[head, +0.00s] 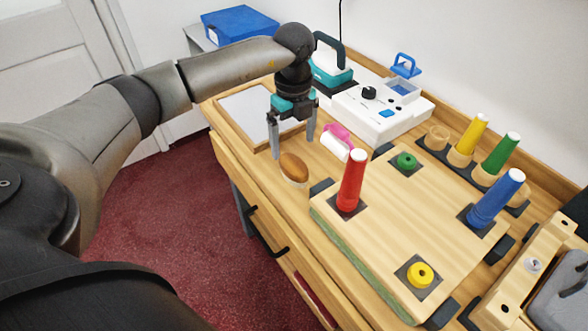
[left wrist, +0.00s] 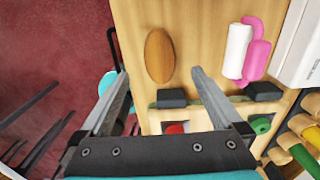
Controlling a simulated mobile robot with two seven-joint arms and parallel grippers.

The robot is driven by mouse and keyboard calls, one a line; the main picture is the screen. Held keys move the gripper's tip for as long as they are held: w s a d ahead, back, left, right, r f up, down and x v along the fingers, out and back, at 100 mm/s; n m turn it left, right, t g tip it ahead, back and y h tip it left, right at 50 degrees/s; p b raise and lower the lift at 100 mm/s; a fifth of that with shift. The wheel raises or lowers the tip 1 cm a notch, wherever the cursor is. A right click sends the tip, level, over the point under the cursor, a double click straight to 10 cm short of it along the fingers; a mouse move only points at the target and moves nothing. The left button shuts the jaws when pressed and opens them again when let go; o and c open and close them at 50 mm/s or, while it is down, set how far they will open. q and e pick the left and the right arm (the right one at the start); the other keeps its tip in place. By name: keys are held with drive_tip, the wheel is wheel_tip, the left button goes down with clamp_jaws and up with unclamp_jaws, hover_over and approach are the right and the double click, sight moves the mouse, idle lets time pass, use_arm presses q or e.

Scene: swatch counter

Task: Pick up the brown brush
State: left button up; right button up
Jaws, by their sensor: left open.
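The brown brush (head: 293,167) lies on the wooden counter, an oval brown back with a pale rim below it. It also shows in the left wrist view (left wrist: 160,55), beyond and between the finger lines. My left gripper (head: 292,150) points down over the counter, open and empty, with its fingers spread. In the head view the brush is just in front of and below the fingers; in the left wrist view the fingertips (left wrist: 154,70) stand either side of it with a gap. I cannot tell the exact height between them. My right gripper does not show.
A pink-handled white roller (head: 337,142) lies right of the brush. A wooden board (head: 400,215) with red, blue and yellow pieces stands nearby at the right. A white tray (head: 258,113) is behind the gripper, and a white device (head: 382,108) stands at the back.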

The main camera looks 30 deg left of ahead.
sight(293, 163)
use_arm(q)
drive_tip(key=shift+f+b, duration=0.4)
drive_tip(key=shift+f, duration=3.2)
drive_tip(key=shift+c, duration=0.2)
drive_tip(key=c, duration=1.4)
drive_tip(key=shift+r, duration=0.2)
drive_tip(key=shift+c, duration=0.2)
wheel_tip(293, 163, up, 20)
drive_tip(key=p, duration=0.2)
drive_tip(key=shift+f, duration=0.1)
